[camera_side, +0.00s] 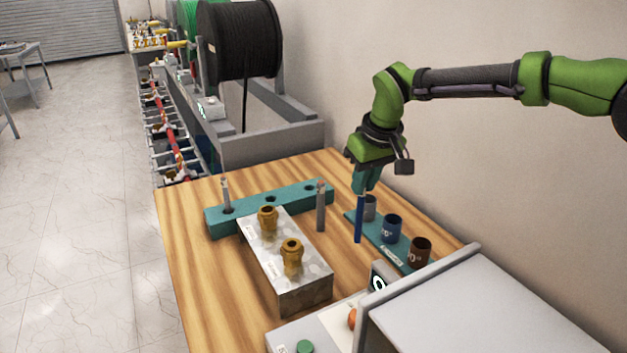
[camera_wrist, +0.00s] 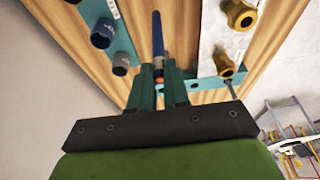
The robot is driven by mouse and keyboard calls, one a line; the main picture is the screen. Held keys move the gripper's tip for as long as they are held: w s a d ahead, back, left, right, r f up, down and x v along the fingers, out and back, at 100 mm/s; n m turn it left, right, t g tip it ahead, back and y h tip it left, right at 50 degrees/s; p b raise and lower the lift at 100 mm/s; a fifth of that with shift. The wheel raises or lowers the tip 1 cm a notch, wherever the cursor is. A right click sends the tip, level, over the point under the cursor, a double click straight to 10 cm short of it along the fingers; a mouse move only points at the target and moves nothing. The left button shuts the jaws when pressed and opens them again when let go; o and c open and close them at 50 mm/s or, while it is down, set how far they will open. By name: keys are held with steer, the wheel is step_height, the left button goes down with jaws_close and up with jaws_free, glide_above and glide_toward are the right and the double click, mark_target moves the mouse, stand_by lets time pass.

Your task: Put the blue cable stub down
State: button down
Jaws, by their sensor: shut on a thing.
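The blue cable stub (camera_side: 359,220) hangs upright below my gripper (camera_side: 361,191), whose fingers are shut on its upper end. In the wrist view the stub (camera_wrist: 157,35) points away from between my fingers (camera_wrist: 164,82). Its lower end is beside the teal strip of cups; whether it touches the table I cannot tell. The teal holder block (camera_side: 285,202) lies to the left, with holes along its top. A grey stub (camera_side: 226,195) stands in its left hole; the middle hole looks empty. Another grey stub (camera_side: 320,208) stands near its right end; its footing is unclear.
The teal strip carries grey (camera_side: 369,208), blue (camera_side: 392,229) and brown (camera_side: 420,252) cups. A grey block (camera_side: 300,285) carries two brass fittings (camera_side: 267,218). A grey box (camera_side: 470,310) fills the front right. Bare wooden table (camera_side: 205,290) lies at the left.

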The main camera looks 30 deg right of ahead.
mark_target(362, 213)
step_height(362, 213, down, 8)
steer(key=shift+f, duration=0.1)
stand_by(0.4)
steer(key=c, duration=1.1)
jaws_free()
steer(key=shift+f, duration=0.1)
